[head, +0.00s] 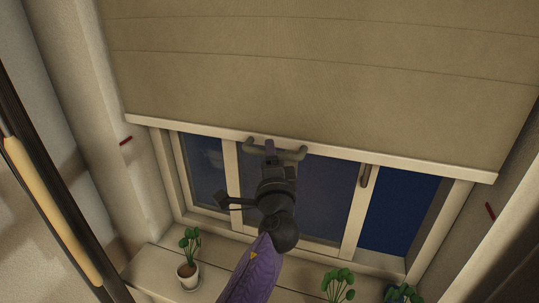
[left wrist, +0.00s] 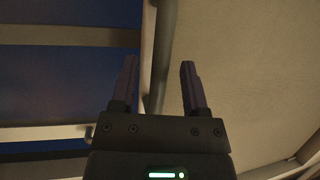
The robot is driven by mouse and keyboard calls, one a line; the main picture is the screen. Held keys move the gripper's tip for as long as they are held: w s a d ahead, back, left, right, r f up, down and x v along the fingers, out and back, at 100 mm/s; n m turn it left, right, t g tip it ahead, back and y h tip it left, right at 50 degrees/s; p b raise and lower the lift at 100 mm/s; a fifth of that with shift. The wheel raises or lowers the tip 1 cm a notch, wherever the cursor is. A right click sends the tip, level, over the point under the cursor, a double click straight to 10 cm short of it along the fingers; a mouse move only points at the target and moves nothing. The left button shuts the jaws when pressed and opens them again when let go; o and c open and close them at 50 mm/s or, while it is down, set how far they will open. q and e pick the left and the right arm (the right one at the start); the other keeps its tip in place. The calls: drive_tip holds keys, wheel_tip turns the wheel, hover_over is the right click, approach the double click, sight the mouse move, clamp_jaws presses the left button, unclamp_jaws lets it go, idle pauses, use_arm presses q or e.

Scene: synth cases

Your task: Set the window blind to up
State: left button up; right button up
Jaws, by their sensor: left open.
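The window blind (head: 320,85) is a beige fabric sheet covering the upper part of the window, with a pale bottom bar (head: 400,164). It also fills the right of the left wrist view (left wrist: 245,80). A grey handle (head: 291,154) hangs at the bar's middle, partly hidden by my gripper. My left gripper (head: 270,150) is open at the handle. In the left wrist view, the handle (left wrist: 161,70) passes between the spread fingers of the left gripper (left wrist: 158,62); contact cannot be told. My right gripper is not in view.
The window frame (head: 353,215) with dark panes lies behind and below the blind. Potted plants (head: 188,262) (head: 338,284) stand on the sill (head: 150,262). Short red marks (head: 126,140) (head: 490,210) sit on the side walls. A dark-edged upright with a tan strip (head: 50,210) stands at the left.

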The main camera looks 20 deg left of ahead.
use_arm(q)
drive_tip(key=shift+x, duration=0.75)
clamp_jaws()
idle(0.9)
